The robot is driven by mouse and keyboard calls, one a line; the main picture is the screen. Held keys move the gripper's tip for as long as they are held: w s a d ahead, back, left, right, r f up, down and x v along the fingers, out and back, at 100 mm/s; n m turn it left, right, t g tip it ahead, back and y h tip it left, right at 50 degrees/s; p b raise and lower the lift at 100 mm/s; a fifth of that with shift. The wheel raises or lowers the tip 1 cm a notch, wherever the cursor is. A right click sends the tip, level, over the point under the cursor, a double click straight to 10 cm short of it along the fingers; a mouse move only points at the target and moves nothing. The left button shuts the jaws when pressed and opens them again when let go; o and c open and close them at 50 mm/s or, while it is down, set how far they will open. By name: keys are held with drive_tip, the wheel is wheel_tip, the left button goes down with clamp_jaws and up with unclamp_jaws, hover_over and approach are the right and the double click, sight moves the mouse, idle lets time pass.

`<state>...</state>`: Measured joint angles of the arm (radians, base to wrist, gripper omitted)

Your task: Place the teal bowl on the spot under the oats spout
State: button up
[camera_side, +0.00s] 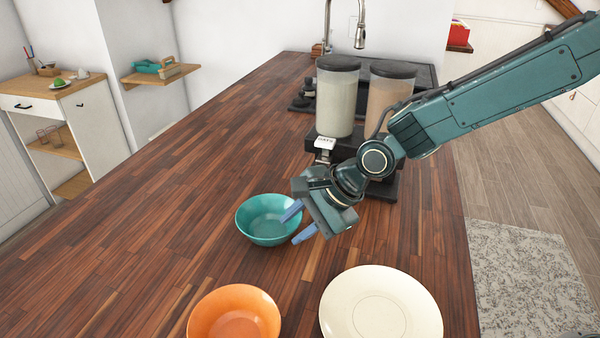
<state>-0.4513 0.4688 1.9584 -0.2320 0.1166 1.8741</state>
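The teal bowl (258,228) stands upright and looks empty on the wooden counter, left of my gripper. My gripper (297,225) is open with blue fingers spread. One finger overlaps the bowl's right rim in the picture and the other is outside, to the right of the bowl. I cannot tell whether either finger touches it. The dispenser (332,150) stands behind my gripper with two clear canisters.
An orange bowl (234,318) and a cream plate (380,310) lie at the front of the wooden counter (180,190). A sink with a tap (360,25) is behind the dispenser. The counter left of the teal bowl is clear.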

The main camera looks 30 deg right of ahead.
sight(286, 234)
drive_tip(key=shift+x, duration=1.95)
clamp_jaws()
